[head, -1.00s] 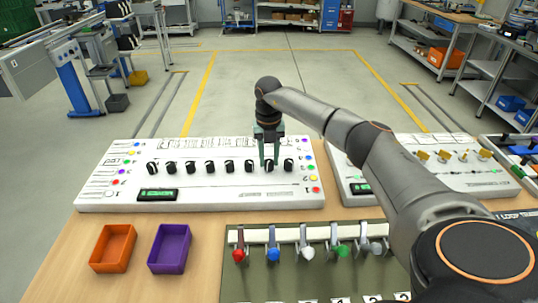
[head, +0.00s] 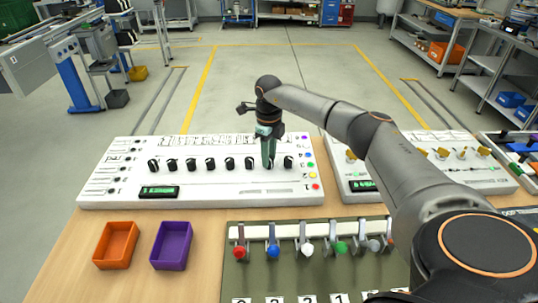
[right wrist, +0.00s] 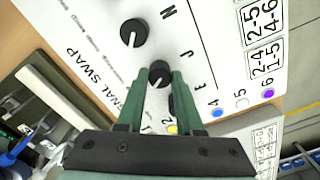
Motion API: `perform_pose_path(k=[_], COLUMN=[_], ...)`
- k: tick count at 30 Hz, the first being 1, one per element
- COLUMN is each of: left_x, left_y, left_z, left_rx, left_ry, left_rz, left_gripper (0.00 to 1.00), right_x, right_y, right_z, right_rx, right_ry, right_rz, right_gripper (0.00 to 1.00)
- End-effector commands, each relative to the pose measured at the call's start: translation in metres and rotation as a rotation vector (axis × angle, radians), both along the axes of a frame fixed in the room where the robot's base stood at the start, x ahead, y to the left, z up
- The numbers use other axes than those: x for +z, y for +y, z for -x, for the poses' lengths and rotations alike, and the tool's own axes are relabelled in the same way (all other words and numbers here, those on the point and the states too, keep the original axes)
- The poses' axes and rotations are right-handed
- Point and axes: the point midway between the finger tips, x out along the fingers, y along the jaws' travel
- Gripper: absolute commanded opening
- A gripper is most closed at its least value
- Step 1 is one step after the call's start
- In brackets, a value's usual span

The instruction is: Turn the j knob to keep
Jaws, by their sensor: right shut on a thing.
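The white panel (head: 225,190) carries a row of black knobs with white pointer marks. My right gripper (head: 268,157) is over the second knob from the right end and largely hides it in the head view. In the right wrist view its green fingers are shut on that black knob (right wrist: 159,70), one on each side. A neighbouring knob (right wrist: 133,32) is free; another is partly hidden behind a finger. My left gripper is not in view.
A second white panel (head: 465,181) with yellow knobs stands to the right. An orange bin (head: 116,244) and a purple bin (head: 171,246) are at the front left. A green board (head: 300,280) with coloured-tipped levers lies in front.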

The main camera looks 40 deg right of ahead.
Motion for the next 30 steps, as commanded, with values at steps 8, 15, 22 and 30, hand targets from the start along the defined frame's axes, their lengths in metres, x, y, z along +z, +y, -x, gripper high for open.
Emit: perform_pose_path(k=[8,15,22,30], left_x=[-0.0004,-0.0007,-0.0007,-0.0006], left_y=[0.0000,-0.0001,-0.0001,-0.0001], left_z=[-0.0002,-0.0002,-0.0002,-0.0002], left_rx=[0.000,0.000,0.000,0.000], left_ry=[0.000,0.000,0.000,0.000], left_rz=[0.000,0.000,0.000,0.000], left_gripper=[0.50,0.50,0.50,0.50], right_x=[0.0012,0.0012,0.0013,0.0014], right_y=[-0.0004,-0.0004,-0.0004,-0.0003], right_z=[-0.0007,-0.0008,-0.0008,-0.0009], right_rx=[0.174,0.254,0.278,0.279], right_ry=[-0.004,-0.004,-0.004,-0.004], right_rz=[0.000,0.000,0.000,0.001], right_gripper=[0.00,0.00,0.00,0.00])
